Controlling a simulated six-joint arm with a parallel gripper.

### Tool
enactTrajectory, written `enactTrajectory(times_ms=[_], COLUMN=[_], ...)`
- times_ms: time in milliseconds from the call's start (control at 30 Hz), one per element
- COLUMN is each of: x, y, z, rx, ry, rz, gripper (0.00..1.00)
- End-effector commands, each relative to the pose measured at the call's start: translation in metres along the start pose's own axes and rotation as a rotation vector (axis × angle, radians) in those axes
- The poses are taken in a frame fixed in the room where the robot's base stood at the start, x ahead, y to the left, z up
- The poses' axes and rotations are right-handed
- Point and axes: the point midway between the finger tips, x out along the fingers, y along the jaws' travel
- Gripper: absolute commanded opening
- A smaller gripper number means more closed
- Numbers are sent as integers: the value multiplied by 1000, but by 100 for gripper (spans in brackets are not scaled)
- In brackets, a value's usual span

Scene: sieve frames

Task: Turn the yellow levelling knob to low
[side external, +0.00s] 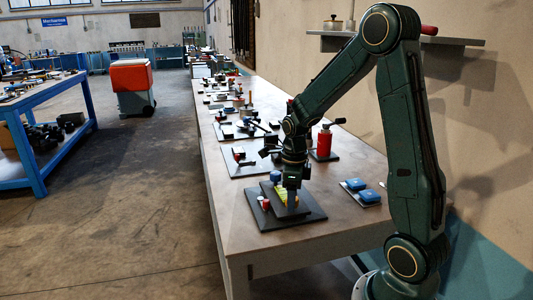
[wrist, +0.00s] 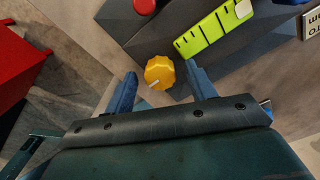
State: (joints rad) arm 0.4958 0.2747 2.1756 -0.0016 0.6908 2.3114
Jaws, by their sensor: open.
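The yellow levelling knob (wrist: 159,72) shows in the wrist view, round and ridged, with a pale pointer mark toward its lower left. My gripper (wrist: 163,82) is open, with one blue finger on each side of the knob and a gap on both sides. I cannot tell how deep the fingers reach. In the side view my gripper (side external: 291,196) points down over the dark device (side external: 287,221) on the table, and the knob cannot be made out there.
In the wrist view a yellow-green scale (wrist: 213,33) and a red button (wrist: 145,6) sit beyond the knob. The table's front-left corner is clear.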

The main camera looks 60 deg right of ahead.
Motion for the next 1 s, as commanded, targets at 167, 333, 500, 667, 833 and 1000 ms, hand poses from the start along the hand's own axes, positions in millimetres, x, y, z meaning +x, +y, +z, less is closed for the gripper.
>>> enactTrajectory(times_ms=[167, 333, 500, 667, 833, 1000], x=[0, 0, 0, 0, 0, 0], y=[0, 0, 0, 0, 0, 0], z=[0, 0, 0, 0, 0, 0], rx=[0, 0, 0, -7, -41, -114], ry=[0, 0, 0, 0, 1, 1], rz=[0, 0, 1, 1, 1, 0], gripper=[55, 32, 11, 11, 11, 11])
